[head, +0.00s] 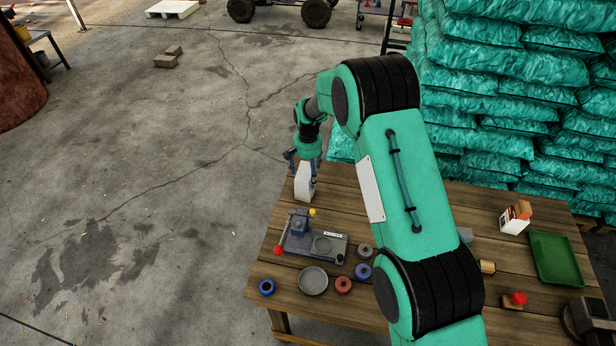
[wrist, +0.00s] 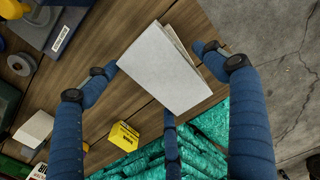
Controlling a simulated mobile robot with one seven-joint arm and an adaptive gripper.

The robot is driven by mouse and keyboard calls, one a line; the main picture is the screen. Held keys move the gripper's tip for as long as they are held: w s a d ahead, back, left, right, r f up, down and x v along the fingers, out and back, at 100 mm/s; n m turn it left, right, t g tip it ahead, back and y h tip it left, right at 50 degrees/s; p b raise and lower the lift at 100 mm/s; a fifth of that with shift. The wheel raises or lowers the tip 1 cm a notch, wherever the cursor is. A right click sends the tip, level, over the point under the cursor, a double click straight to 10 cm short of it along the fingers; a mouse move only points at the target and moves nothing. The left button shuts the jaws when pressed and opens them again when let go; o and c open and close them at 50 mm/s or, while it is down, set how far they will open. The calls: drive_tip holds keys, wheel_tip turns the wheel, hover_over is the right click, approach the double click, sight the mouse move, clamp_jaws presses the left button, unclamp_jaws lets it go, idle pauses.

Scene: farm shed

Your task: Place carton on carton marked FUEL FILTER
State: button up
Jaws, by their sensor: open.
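A white carton (head: 305,184) stands at the far left edge of the wooden table. My gripper (head: 304,163) is above it, with its blue fingers spread around the carton's top. In the wrist view the white carton (wrist: 165,70) lies between the open fingers, with visible gaps at the sides. A yellow box (wrist: 123,136) with small print stands farther along the table. A white carton with dark lettering (wrist: 39,171) is cut off at the lower left. I cannot read FUEL FILTER on any of them. My arm hides part of the table in the head view.
A vise-like tool on a plate (head: 330,245), a grey dish (head: 313,280) and several rings lie left on the table. A white box (head: 513,224), a green tray (head: 556,258) and a red-topped item (head: 517,299) are right. Teal sacks (head: 500,90) are stacked behind the table.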

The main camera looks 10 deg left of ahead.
sight(309, 172)
wheel_tip(309, 172, up, 10)
drive_tip(key=shift+f+b, duration=0.2)
drive_tip(key=shift+b, duration=0.45)
idle(0.3)
drive_tip(key=shift+d+r, duration=0.1)
drive_tip(key=shift+r, duration=0.15)
drive_tip(key=s+d+r+t, duration=0.1)
drive_tip(key=s+d+r, duration=0.4)
drive_tip(key=d+r, duration=0.4)
drive_tip(key=s+d+r+t, duration=0.1)
drive_tip(key=s+d+r, duration=0.5)
drive_tip(key=r, duration=0.5)
drive_tip(key=s+d+r+t, duration=0.1)
drive_tip(key=s+d+r, duration=0.4)
drive_tip(key=d+r, duration=0.4)
drive_tip(key=s+d+r+t, duration=0.1)
drive_tip(key=s+d+r, duration=0.25)
drive_tip(key=s, duration=0.35)
drive_tip(key=s+d+r, duration=0.2)
drive_tip(key=s+d, duration=0.3)
drive_tip(key=s, duration=0.1)
drive_tip(key=s+d+f, duration=0.1)
drive_tip(key=s+d, duration=0.2)
drive_tip(key=s, duration=0.5)
drive_tip(key=s+d+f+t, duration=0.1)
drive_tip(key=s+d, duration=0.3)
drive_tip(key=s, duration=0.5)
drive_tip(key=shift+f+t, duration=0.15)
drive_tip(key=shift+t, duration=0.15)
